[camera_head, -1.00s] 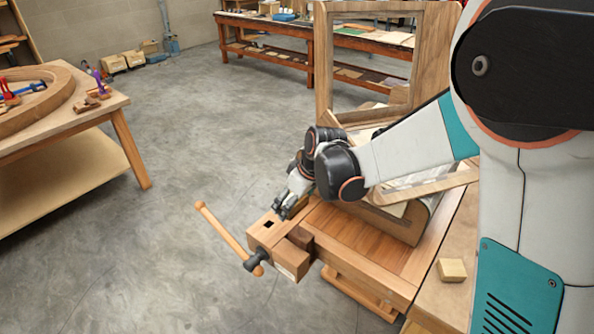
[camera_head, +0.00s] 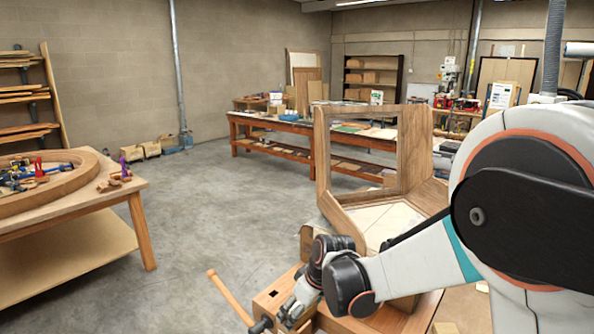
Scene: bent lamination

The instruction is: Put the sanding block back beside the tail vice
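The tail vice (camera_head: 270,299) is a wooden jaw with a dark square hole at the bench's near left end, and its long wooden handle (camera_head: 230,297) slants out to the left. My gripper (camera_head: 288,318) is low over the vice top, close to the square hole; its fingertips are small and partly lost against the wood. I cannot tell whether it is open or holds anything. A small pale wooden block (camera_head: 445,328) lies at the bottom edge, partly cut off; I cannot tell whether it is the sanding block.
A curved wooden frame (camera_head: 323,168) stands on the bench behind my arm. A table (camera_head: 118,192) with a large bent wooden ring (camera_head: 85,172) is at left. Bare floor (camera_head: 205,225) lies between. A long workbench (camera_head: 290,128) stands at the back.

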